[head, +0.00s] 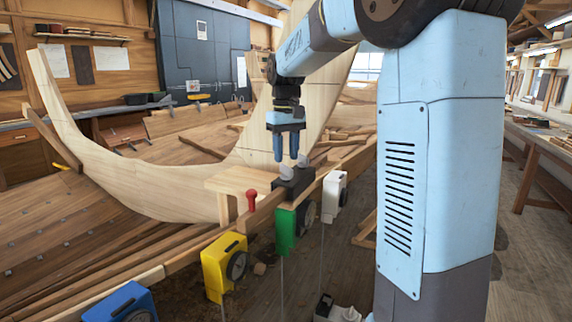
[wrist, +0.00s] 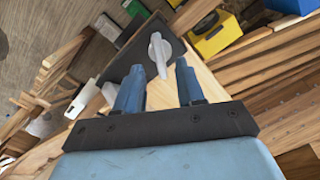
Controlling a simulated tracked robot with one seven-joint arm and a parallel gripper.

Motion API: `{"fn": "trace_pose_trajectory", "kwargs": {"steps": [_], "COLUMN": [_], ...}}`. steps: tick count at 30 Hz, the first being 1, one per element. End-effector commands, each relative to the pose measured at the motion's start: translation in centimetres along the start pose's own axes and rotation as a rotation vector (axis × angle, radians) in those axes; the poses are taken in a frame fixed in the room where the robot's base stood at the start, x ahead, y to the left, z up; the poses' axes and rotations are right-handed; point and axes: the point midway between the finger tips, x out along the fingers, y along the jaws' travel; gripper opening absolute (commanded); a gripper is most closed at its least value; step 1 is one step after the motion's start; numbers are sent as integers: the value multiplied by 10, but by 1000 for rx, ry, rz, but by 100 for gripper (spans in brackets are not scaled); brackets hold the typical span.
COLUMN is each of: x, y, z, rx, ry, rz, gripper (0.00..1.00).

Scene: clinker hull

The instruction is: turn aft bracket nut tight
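A dark bracket block (head: 294,182) sits on the timber rail in the head view, with two pale wing nuts on top, a nearer one (head: 287,172) and a farther one (head: 303,160). In the wrist view the bracket (wrist: 172,27) shows one grey wing nut (wrist: 159,54) on its top, just beyond the fingertips. The second nut is not clear there. I cannot tell from the frames which nut is aft. My gripper (head: 286,160) points down above the bracket, its two blue fingers apart with nothing between them. The fingers also show in the wrist view (wrist: 170,67).
Yellow (head: 224,265), green (head: 291,229), blue (head: 122,303) and white (head: 334,196) boxes hang along the rail. A red-topped peg (head: 252,198) stands near the bracket. The pale curved timber (head: 130,175) rises behind.

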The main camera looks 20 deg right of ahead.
Motion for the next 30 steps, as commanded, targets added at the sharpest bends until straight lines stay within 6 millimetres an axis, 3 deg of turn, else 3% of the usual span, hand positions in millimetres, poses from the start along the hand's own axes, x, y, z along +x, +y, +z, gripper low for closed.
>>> {"fn": "trace_pose_trajectory", "kwargs": {"steps": [3, 9, 20, 30], "x": [18, 33, 37, 37], "y": [0, 0, 0, 0], "z": [0, 0, 0, 0], "rx": [0, 0, 0, 1], "ry": [-2, 0, 0, 0], "rz": [0, 0, 0, 0], "gripper": [38, 38, 38, 6]}}
